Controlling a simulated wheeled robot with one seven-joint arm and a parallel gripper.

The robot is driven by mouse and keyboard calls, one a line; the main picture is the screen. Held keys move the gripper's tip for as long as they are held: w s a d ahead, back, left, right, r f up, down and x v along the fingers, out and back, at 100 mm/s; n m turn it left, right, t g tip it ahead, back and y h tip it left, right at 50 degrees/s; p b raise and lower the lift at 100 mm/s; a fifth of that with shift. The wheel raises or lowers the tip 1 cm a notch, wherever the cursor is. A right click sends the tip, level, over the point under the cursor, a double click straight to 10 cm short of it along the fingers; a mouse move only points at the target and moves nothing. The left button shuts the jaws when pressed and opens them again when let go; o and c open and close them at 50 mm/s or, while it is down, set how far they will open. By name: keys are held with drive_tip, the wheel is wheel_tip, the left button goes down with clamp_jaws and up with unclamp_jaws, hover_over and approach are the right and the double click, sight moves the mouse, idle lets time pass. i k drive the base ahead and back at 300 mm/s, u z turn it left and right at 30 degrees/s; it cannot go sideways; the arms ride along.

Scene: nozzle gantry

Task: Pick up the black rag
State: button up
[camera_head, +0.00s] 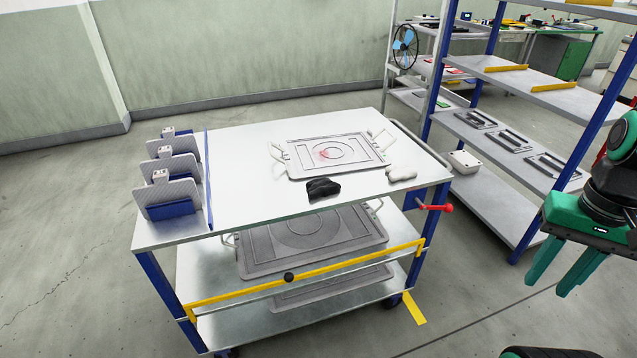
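The black rag (323,188) lies crumpled on the white top of the cart (240,160), near its front edge. It sits just in front of a grey tray-like plate (300,172) and seems to touch or nearly touch its edge. My gripper (549,284) hangs at the right side of the view, well to the right of the cart and apart from the rag. Its two green fingers point down with a gap between them, and it holds nothing.
A white cloth-like lump (402,174) lies right of the rag. Grey holders with blue parts (168,190) stand at the cart's left end. A red handle (435,207) sticks out at its right. A blue-posted shelf (480,190) stands behind right.

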sight(324, 187)
drive_tip(key=i, duration=0.85)
drive_tip(key=z, duration=0.05)
